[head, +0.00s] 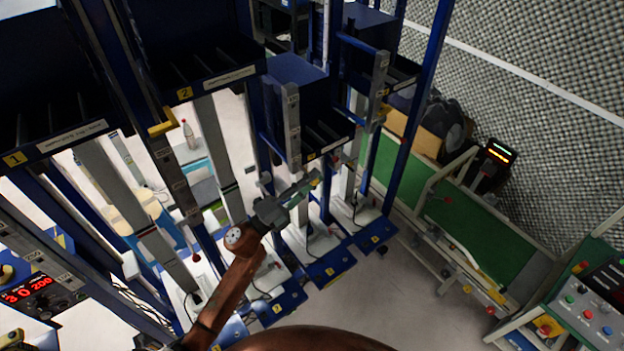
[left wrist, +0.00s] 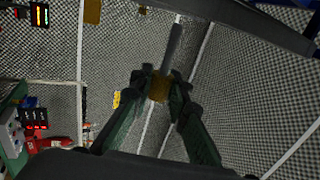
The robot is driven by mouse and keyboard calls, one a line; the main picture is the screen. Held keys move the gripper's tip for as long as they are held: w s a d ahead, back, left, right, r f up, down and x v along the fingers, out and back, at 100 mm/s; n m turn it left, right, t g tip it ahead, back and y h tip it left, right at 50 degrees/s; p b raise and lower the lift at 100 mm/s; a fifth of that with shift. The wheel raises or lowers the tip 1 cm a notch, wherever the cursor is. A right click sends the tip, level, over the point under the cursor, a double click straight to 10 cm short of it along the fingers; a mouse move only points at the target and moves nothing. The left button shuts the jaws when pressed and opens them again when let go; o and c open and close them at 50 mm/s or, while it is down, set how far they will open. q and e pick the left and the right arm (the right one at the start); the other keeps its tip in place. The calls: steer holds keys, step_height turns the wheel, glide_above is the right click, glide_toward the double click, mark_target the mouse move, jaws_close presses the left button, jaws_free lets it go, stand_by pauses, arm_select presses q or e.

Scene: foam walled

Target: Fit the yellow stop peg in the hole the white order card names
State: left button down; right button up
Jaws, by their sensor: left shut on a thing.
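My left gripper (head: 300,190) is in the middle of the head view, in front of the grey uprights. In the left wrist view its two green fingers (left wrist: 160,95) are shut on the yellow stop peg (left wrist: 158,87). The peg's yellow block sits between the fingertips, and a grey shaft points up and away from them. In the head view the peg is small and hard to make out. Grey uprights (head: 293,125) with small marks stand by the blue stations; their holes are too small to tell apart. I cannot pick out the white order card for certain. My right gripper is not in view.
Blue bays carry yellow number tags and white label strips (head: 229,77) too small to read. A blue post (head: 420,85) stands right of my gripper. A green conveyor (head: 455,205) and a control panel (head: 592,310) are at the right. Grey floor (head: 375,285) between is clear.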

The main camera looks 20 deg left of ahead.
mark_target(305, 172)
arm_select(q)
steer(key=shift+w+a+b, duration=0.4)
steer(key=shift+w+a, duration=0.6)
steer(key=shift+a, duration=0.25)
stand_by(0.7)
steer(key=c, duration=1.8)
jaws_free()
steer(key=shift+o, duration=0.2)
steer(key=v, duration=1.2)
steer(key=shift+a, duration=0.1)
